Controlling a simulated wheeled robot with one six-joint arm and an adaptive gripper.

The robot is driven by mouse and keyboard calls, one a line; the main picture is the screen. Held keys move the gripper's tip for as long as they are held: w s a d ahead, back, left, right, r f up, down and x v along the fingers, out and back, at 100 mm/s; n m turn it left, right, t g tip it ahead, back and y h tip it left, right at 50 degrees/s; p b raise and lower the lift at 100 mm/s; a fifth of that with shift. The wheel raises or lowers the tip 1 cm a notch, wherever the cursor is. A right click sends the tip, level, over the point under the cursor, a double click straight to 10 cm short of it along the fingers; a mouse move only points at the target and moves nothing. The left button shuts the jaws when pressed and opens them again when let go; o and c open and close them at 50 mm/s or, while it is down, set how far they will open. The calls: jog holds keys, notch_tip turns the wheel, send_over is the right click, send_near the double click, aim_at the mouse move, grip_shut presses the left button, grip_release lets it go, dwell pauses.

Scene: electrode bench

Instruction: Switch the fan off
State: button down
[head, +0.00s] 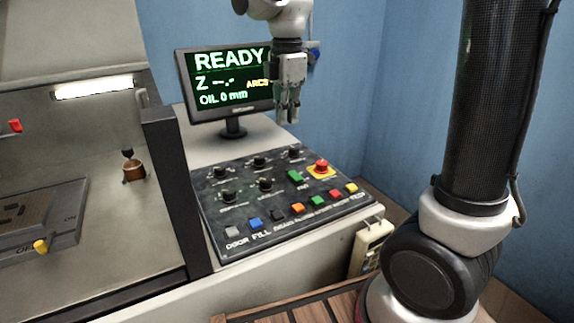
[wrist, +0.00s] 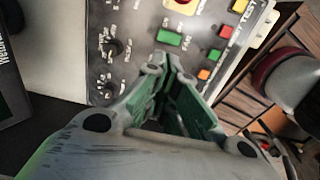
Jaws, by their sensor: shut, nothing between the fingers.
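The fan switch (head: 295,177) is a green rectangular switch on the dark sloped control panel (head: 218,208), left of the red emergency button. It also shows in the wrist view (wrist: 169,38), with the label FAN beside it. Its on or off position is too small to tell. My gripper (head: 288,117) is shut and empty, above the back of the panel and in front of the monitor. In the wrist view my fingertips (wrist: 165,72) point toward the panel near the fan switch, apart from it.
A red emergency button (head: 321,166) on a yellow base sits right of the fan switch. Black knobs (head: 265,185) and a row of coloured buttons (head: 297,208) are close by. A monitor (head: 228,85) reading READY stands behind. A handheld pendant (head: 370,247) hangs at the right front.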

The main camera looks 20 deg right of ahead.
aim_at(287, 178)
notch_tip(287, 178, down, 14)
dwell(0.6)
jog(key=shift+f, duration=0.3)
jog(key=shift+s, duration=0.1)
jog(key=shift+s+d+r, duration=0.15)
jog(key=shift+s+r, duration=0.15)
jog(key=shift+s, duration=0.25)
